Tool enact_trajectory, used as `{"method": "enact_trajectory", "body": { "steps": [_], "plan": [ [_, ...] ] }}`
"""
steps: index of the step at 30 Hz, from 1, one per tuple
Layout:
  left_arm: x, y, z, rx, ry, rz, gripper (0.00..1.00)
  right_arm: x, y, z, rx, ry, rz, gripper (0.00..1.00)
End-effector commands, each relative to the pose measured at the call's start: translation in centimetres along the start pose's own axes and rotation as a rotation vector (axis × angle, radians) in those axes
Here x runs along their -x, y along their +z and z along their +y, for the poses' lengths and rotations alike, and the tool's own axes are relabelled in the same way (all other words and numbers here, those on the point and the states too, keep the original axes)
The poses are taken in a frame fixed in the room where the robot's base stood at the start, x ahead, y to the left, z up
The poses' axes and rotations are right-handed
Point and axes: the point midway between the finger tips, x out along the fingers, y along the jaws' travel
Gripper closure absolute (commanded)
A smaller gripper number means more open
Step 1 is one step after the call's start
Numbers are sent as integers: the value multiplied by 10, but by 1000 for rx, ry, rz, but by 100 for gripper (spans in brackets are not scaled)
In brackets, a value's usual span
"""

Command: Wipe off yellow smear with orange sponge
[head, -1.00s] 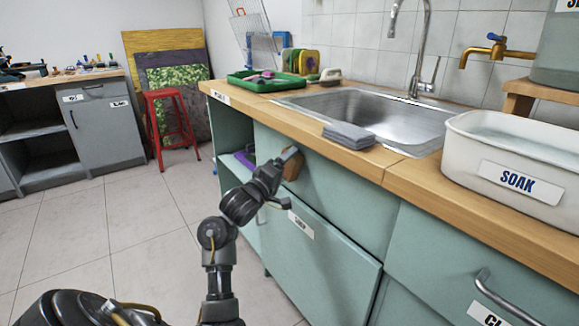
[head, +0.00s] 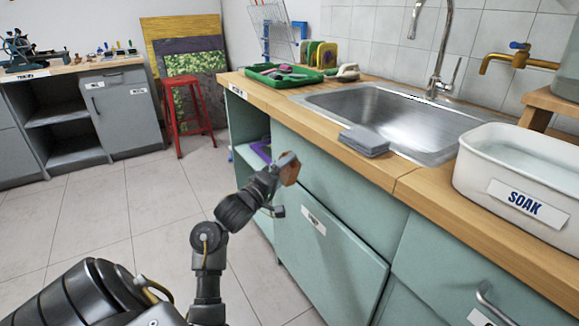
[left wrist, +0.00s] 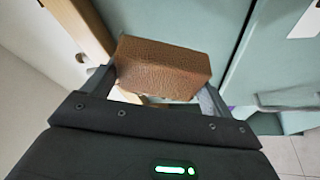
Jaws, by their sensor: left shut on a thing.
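My left gripper (head: 284,163) is shut on the orange-brown sponge (left wrist: 163,66), which sits between its two fingers in the left wrist view. In the head view the sponge (head: 290,172) shows partly behind the gripper, in front of the teal cabinet front, below the counter's edge. I cannot tell whether it touches the cabinet. I see no yellow smear in either view. My right gripper is not in view.
A red stool (head: 188,115) stands at the back. The floor at left is clear.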

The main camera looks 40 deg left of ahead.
Motion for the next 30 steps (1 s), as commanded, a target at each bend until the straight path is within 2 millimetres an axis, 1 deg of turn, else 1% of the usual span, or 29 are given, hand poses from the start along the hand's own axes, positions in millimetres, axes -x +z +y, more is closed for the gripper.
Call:
{"method": "enact_trajectory", "body": {
  "steps": [7,10,14,18,20,30],
  "plan": [
    [0,0,0,0,0,0,33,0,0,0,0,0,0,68],
    [2,-1,0,0,-1,0,33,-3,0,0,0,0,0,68],
    [10,-5,2,0,-3,0,33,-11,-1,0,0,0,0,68],
    [22,-10,2,-1,-3,0,33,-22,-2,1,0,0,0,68],
    [26,-11,2,-1,-2,0,33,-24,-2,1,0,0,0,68],
    [28,-10,0,0,0,0,33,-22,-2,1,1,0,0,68]
  ]
}}
